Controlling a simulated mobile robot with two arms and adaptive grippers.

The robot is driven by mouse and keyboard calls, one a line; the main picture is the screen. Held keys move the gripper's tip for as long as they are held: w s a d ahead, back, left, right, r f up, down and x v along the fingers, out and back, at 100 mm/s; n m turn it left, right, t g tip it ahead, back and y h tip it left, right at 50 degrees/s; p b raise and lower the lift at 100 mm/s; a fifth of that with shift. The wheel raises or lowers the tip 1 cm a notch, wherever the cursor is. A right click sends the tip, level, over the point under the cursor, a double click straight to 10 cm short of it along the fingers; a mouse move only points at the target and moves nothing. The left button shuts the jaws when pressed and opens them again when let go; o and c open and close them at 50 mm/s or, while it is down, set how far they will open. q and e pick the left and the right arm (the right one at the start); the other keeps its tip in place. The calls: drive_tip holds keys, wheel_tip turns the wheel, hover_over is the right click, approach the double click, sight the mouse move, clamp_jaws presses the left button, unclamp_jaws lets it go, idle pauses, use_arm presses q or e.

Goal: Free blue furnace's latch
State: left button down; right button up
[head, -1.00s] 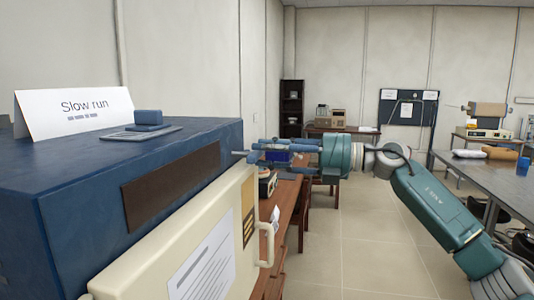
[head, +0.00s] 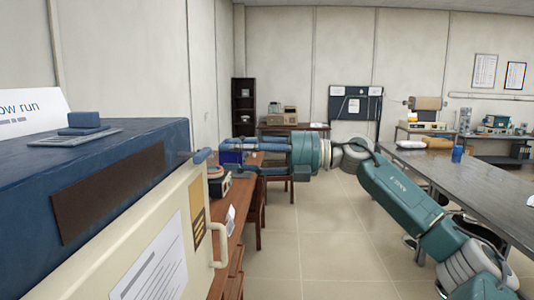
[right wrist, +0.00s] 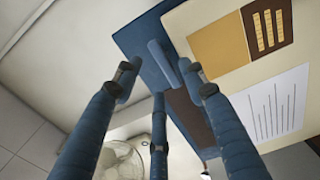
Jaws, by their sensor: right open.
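The blue furnace (head: 125,155) stands at the left in the head view, with a cream door (head: 170,235) on its front that looks shut. Its latch (head: 201,156) is a short blue bar at the door's top right corner. My right gripper (head: 236,157) is open and empty, just right of the latch, with its fingers pointing at it. In the right wrist view the latch (right wrist: 164,62) lies beyond and between the spread fingers of the right gripper (right wrist: 160,84). I cannot tell whether any finger touches it. My left gripper is not in view.
A white "Slow run" card (head: 30,112) stands on the furnace top. A pale handle (head: 220,246) juts from the door below the latch. A wooden bench (head: 238,225) runs behind. A grey table (head: 480,190) is at the right, with clear floor (head: 320,245) between.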

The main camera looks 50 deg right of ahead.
drive_tip(key=v, duration=0.7)
drive_tip(key=shift+d, duration=0.15)
idle(0.3)
